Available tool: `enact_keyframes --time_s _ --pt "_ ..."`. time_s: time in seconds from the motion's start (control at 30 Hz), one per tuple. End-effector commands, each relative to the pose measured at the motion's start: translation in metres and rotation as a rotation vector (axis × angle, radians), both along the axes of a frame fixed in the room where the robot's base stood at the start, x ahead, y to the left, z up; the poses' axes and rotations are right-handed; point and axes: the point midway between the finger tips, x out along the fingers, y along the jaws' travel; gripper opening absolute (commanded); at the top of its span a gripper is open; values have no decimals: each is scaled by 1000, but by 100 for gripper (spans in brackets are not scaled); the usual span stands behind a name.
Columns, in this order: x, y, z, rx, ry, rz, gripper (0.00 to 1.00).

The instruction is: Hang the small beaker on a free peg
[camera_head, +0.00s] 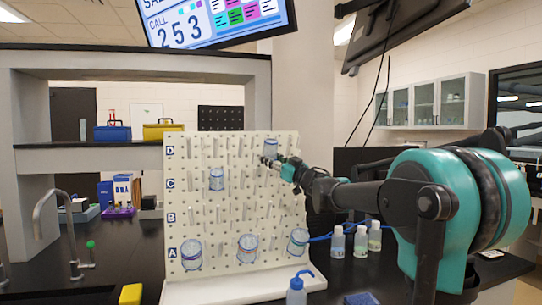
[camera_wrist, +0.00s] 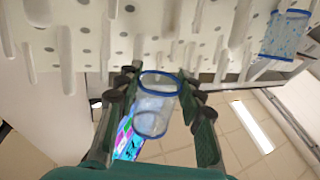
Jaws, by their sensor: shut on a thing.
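The small beaker, clear with a blue rim, is between the fingers of my gripper (camera_wrist: 152,108); the beaker shows in the wrist view (camera_wrist: 153,106). Its blue-rimmed end lies toward the pegboard. In the head view my gripper (camera_head: 280,165) is at the upper right of the white pegboard (camera_head: 200,213), with the beaker (camera_head: 271,147) at its tip near row D. Bare pegs (camera_wrist: 67,73) stick out close to the beaker in the wrist view. I cannot tell whether a peg touches it or is inside it.
Another beaker (camera_head: 216,179) hangs near row C, left of my gripper; it also shows in the wrist view (camera_wrist: 285,35). Larger beakers (camera_head: 191,255) hang along row A. Bottles (camera_head: 338,242) stand right of the board, and a wash bottle (camera_head: 297,291) in front.

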Motion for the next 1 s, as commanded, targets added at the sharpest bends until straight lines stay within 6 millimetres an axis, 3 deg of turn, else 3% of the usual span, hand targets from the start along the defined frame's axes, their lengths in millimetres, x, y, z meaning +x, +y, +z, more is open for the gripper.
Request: enact_keyframes --time_s 1.0 --pt "19 5 -62 0 0 0 10"
